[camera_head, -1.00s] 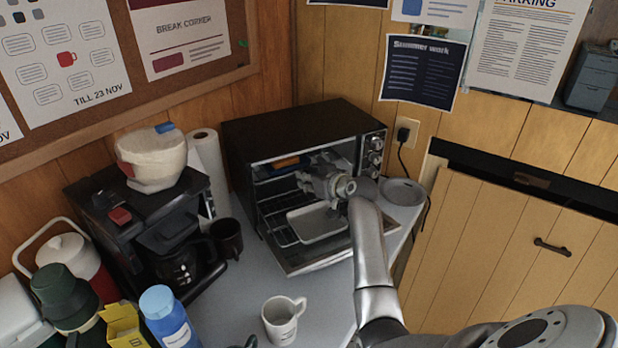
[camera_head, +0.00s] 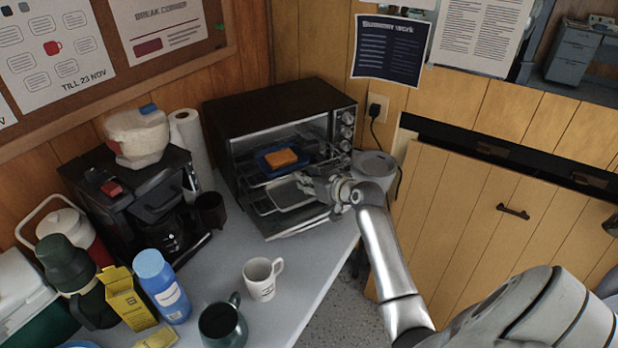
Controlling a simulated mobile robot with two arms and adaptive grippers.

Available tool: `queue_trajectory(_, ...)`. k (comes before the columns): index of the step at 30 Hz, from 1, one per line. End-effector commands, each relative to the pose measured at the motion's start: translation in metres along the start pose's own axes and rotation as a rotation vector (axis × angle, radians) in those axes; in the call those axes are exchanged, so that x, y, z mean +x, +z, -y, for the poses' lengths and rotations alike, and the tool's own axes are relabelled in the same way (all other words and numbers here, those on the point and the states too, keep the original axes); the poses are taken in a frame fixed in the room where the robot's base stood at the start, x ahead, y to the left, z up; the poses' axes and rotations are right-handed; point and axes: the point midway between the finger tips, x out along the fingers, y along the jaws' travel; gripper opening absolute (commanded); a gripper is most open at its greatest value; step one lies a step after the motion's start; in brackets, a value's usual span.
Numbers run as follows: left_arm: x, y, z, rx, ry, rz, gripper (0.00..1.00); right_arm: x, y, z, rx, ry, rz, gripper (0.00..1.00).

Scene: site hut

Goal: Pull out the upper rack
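The toaster oven (camera_head: 270,105) stands on the counter with its door (camera_head: 300,226) folded down. A blue plate (camera_head: 263,163) with an orange-brown slice (camera_head: 281,158) on it is at the upper rack level, near the oven's mouth. A grey metal tray (camera_head: 284,196) lies lower, above the open door. My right gripper (camera_head: 304,184) is at the oven's front, beside the plate and tray, at the rack's right front. Whether its fingers close on the rack edge is unclear. My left gripper is out of view.
A black coffee maker (camera_head: 150,190) and paper towel roll (camera_head: 190,140) stand left of the oven. A white mug (camera_head: 260,280), dark mug (camera_head: 222,322) and blue bottle (camera_head: 160,285) stand in front. A round grey lid-like thing (camera_head: 373,166) is right of the oven.

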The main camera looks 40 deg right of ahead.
Motion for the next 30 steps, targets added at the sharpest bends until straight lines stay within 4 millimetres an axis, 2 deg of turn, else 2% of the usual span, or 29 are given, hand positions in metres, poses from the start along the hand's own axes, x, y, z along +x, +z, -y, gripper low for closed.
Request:
queue_trajectory(1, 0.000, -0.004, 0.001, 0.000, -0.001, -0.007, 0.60, 0.000, 0.000, 0.000, -0.002, 0.000, 0.000, 0.34)
queue_trajectory(5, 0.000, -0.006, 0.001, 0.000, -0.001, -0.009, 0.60, 0.000, 0.000, 0.000, -0.001, 0.000, 0.000, 0.50)
queue_trajectory(14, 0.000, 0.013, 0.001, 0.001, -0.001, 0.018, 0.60, 0.000, 0.001, 0.000, 0.000, 0.001, 0.001, 0.50)
queue_trajectory(17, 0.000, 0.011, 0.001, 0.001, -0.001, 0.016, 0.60, -0.004, 0.001, -0.001, 0.000, 0.001, 0.001, 0.50)
queue_trajectory(23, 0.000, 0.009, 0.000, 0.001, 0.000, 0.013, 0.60, -0.027, 0.001, -0.001, -0.003, 0.002, 0.001, 0.50)
queue_trajectory(30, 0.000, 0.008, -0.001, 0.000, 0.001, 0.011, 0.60, -0.071, 0.001, -0.001, -0.003, 0.002, 0.002, 0.50)
